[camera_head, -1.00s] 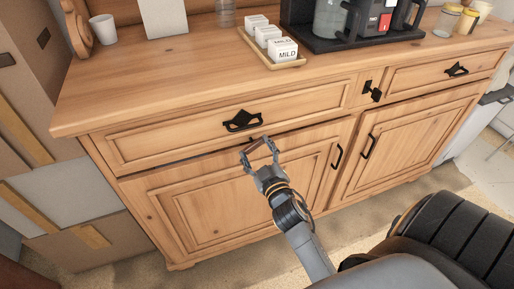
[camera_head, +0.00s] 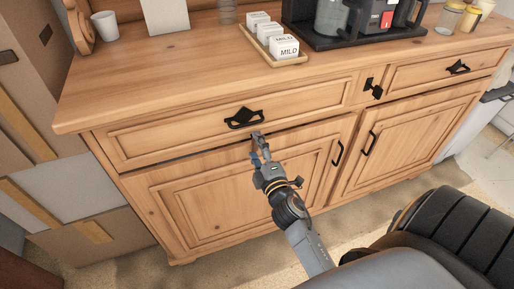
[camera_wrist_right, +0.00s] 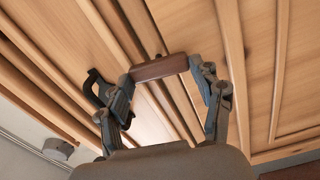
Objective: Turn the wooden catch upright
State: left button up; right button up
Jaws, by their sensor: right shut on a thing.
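The wooden catch (camera_wrist_right: 160,69) is a short dark brown bar at the seam between the upper left drawer and the door below. In the right wrist view it bridges the gap between the two fingers of my right gripper (camera_wrist_right: 165,78), which is shut on it at its ends. The bar crosses the seam's edges at a steep slant; I cannot tell if it is fully upright. In the head view my right gripper (camera_head: 258,141) is just below the drawer handle, seen nearly edge-on, and hides most of the catch. My left gripper is not in view.
The black drawer handle (camera_head: 244,118) is just above my right gripper, and beside its left finger in the wrist view (camera_wrist_right: 95,88). The door handle (camera_head: 338,153) is to the right. A tray of boxes (camera_head: 273,52) and a coffee machine (camera_head: 330,22) stand on top.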

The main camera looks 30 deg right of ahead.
jog(key=shift+n, duration=1)
jog(key=o, duration=1.2)
jog(key=shift+w, duration=0.1)
jog(key=shift+c, duration=0.2)
